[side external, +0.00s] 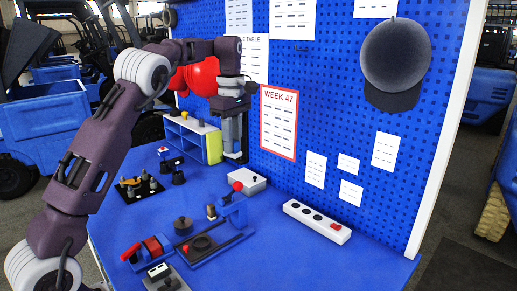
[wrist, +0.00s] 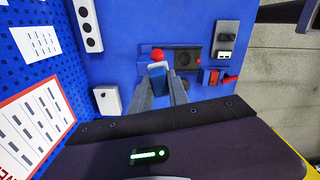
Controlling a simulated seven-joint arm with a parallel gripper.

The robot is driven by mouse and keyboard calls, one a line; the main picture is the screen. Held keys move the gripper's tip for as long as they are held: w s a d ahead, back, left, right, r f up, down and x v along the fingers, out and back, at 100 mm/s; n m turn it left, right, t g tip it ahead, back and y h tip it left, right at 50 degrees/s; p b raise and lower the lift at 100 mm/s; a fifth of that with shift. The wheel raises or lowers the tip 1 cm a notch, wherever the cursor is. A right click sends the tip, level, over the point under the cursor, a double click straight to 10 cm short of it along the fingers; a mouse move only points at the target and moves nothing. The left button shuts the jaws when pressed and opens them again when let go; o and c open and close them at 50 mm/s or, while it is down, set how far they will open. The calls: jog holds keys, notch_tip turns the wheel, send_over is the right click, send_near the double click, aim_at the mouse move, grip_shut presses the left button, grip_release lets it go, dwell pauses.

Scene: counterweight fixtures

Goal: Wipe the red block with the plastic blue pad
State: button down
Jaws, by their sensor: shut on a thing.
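My gripper (side external: 238,156) is high beside the pegboard, above the back of the blue table, pointing down. It is shut on a small blue piece, seemingly the blue pad (wrist: 157,69), which shows between the grey fingers in the wrist view. In the side view the pad is hard to tell from the fingers. The red block (side external: 152,246) sits near the front of the table, by the blue fixture. It also shows in the wrist view (wrist: 212,76), right of the fingertips. My gripper is well apart from it.
A blue stand with a red ball (side external: 237,186) rises from the fixture. A white box (side external: 245,180) and a white strip with dark round spots (side external: 317,221) lie near the pegboard. A shelf (side external: 192,137) stands at the back. The right front of the table is clear.

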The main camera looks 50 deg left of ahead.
jog(key=s+a+n, duration=0.6)
jog(key=s+a, duration=1.1)
jog(key=s, duration=0.4)
jog(key=shift+n, duration=0.3)
jog(key=shift+s+d+f, duration=0.1)
jog(key=shift+s+f, duration=0.05)
jog(key=shift+f, duration=4.05)
jog(key=shift+s+f, duration=0.15)
jog(key=shift+f, duration=4.1)
jog(key=shift+s+d+f, duration=0.1)
jog(key=shift+s+f, duration=0.05)
jog(key=shift+f, duration=4.05)
jog(key=shift+d+r, duration=0.15)
jog(key=shift+d, duration=1.7)
jog(key=shift+a, duration=2)
jog(key=shift+d, duration=0.1)
notch_tip(320, 180, up, 6)
jog(key=shift+r, duration=0.25)
